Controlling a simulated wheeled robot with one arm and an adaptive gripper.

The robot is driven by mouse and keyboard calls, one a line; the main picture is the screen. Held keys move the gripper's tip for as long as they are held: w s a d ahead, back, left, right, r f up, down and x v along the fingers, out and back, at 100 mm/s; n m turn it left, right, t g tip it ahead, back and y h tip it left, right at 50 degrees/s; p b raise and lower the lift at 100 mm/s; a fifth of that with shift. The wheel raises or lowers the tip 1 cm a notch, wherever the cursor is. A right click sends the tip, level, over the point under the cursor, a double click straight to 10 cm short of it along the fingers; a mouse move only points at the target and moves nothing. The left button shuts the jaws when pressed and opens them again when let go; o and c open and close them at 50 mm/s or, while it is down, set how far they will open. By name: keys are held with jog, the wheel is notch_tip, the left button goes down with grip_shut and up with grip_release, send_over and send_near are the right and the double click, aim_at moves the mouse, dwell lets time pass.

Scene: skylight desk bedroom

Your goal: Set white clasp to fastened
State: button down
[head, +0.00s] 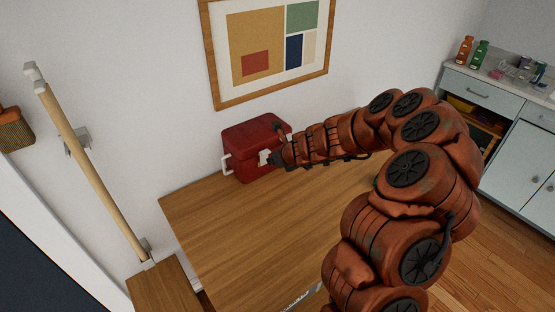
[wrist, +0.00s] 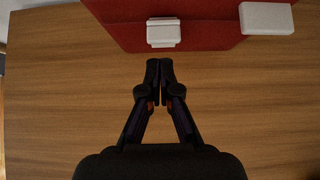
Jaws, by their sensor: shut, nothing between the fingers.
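A red box (head: 245,140) stands on the wooden desk against the wall; it also shows at the top of the wrist view (wrist: 207,30). The white clasp (wrist: 163,32) is a small pale block with a lip along its lower edge, on the side of the box facing my gripper. In the head view the clasp (head: 264,157) is partly hidden by my gripper (head: 277,158). My gripper (wrist: 159,64) is shut and empty, its fingertips just below the clasp in the wrist view, seemingly apart from it. I cannot tell whether the clasp is fastened.
A larger white block (wrist: 266,18) sticks out from the box right of the clasp. A white handle (head: 227,164) is on the box's left side. The desk top (head: 225,225) is clear in front of the box. A framed picture (head: 270,50) hangs above.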

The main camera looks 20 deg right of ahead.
jog(key=shift+s+r+p, duration=0.1)
jog(key=shift+r+p, duration=0.65)
jog(key=shift+p, duration=0.15)
jog(key=w+r+p, duration=0.3)
jog(key=r+p, duration=0.1)
jog(key=r, duration=0.5)
jog(key=shift+a+r+p, duration=0.15)
jog(key=shift+a+p, duration=0.25)
jog(key=shift+w, duration=0.1)
dwell(0.6)
